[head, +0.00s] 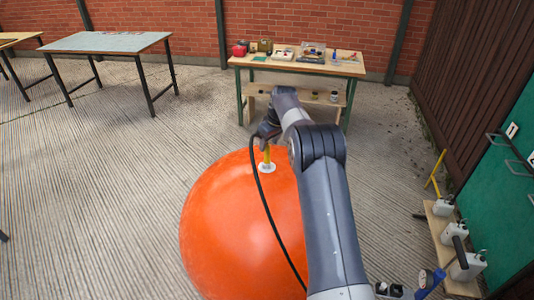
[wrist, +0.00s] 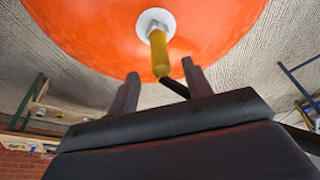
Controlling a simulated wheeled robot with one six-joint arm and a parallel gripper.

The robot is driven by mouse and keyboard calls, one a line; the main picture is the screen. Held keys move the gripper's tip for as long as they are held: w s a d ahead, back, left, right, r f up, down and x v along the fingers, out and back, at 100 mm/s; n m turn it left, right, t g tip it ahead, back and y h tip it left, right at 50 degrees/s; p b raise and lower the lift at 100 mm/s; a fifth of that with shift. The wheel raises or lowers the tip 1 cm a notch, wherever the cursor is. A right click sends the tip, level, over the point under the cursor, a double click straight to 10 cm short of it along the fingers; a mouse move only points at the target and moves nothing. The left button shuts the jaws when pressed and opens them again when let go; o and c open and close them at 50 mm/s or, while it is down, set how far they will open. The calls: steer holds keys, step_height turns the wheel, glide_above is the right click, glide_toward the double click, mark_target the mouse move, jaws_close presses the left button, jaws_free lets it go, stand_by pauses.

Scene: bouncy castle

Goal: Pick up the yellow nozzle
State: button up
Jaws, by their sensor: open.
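The yellow nozzle (head: 267,154) stands up from a white round fitting (head: 267,168) on top of a big orange ball-shaped inflatable (head: 235,225). In the wrist view the nozzle (wrist: 159,52) points from the white fitting (wrist: 155,23) toward my gripper (wrist: 160,82). My gripper is open, with its two dark fingers apart. The nozzle's free end shows in the gap between the fingertips, and I cannot tell whether either finger touches it. In the head view my gripper (head: 268,132) is just above the nozzle, partly hidden by my arm.
A wooden workbench (head: 300,65) with tools and small boxes stands behind my arm by the brick wall. A grey-topped table (head: 106,42) is at the back left. White canisters (head: 443,206) stand on a board at the right. The concrete floor at left is clear.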

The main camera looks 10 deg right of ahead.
mark_target(266, 150)
steer(key=p+x, duration=0.1)
steer(key=x, duration=0.4)
steer(key=shift+w+a+r+p, duration=0.1)
steer(key=shift+w+a+p, duration=0.05)
steer(key=shift+p, duration=0.25)
jaws_close()
